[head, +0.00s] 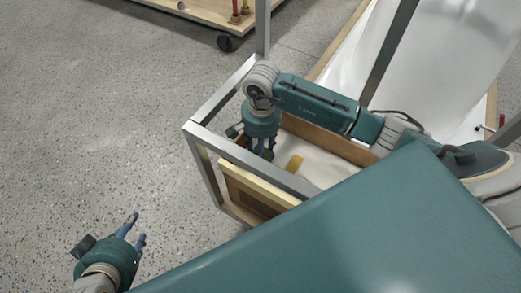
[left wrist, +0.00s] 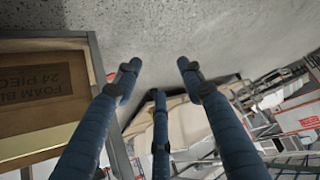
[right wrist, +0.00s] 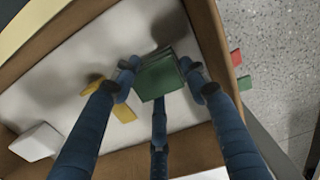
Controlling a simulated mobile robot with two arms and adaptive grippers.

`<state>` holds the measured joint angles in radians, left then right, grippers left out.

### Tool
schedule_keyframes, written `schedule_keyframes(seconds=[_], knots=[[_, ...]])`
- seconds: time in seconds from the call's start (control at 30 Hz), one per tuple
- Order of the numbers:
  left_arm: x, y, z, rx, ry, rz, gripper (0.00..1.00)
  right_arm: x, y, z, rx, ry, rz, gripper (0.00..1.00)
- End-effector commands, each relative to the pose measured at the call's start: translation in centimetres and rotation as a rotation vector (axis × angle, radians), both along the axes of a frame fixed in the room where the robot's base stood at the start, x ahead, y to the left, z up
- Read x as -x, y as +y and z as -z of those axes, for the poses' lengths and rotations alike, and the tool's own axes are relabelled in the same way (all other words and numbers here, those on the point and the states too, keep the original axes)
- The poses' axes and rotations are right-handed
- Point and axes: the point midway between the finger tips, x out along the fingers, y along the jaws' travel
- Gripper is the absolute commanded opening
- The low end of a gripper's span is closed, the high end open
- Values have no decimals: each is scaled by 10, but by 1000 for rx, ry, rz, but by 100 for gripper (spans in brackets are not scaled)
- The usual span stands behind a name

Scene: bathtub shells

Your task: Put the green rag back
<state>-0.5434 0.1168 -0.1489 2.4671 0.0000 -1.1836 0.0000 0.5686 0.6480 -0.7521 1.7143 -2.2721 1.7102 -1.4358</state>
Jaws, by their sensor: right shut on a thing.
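The green rag (right wrist: 157,80) looks like a small dark green folded piece between the fingertips of my right gripper (right wrist: 158,70), which is shut on it. In the head view my right gripper (head: 262,150) points down into an open box (right wrist: 218,40) with brown walls and a pale bottom. The rag is hidden there behind the fingers. I cannot tell whether the rag touches the bottom. My left gripper (head: 137,228) is open and empty, out over the floor left of the box; its spread fingers also show in the left wrist view (left wrist: 159,74).
Yellow pieces (right wrist: 124,112) and a white block (right wrist: 38,142) lie in the box. Small red (right wrist: 236,57) and green (right wrist: 244,83) pieces show outside its wall. A metal frame (head: 218,92) surrounds the box. A wheeled cart (head: 215,12) stands behind; floor at left is clear.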

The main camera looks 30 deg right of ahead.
Motion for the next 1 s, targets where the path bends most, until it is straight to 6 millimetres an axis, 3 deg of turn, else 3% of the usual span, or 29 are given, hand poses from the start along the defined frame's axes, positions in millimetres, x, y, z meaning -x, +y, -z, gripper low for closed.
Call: schedule_keyframes(seconds=[0.77, 0.8, 0.87, 0.9, 1.0], knots=[[-12, -4, -8, 13, -61, 4, 40, 0, 0, 4, 0, -1, 0, 23], [-13, -4, -10, 14, -67, 4, 40, 0, 0, 4, 0, -1, 0, 46], [-14, -5, -11, 15, -71, 4, 40, 0, 0, 4, 0, -1, 0, 58], [-14, -5, -11, 15, -71, 4, 40, 0, 0, 4, 1, -1, 0, 63], [-14, -5, -11, 16, -70, 5, 40, 0, 0, 4, 0, 0, 0, 63]])
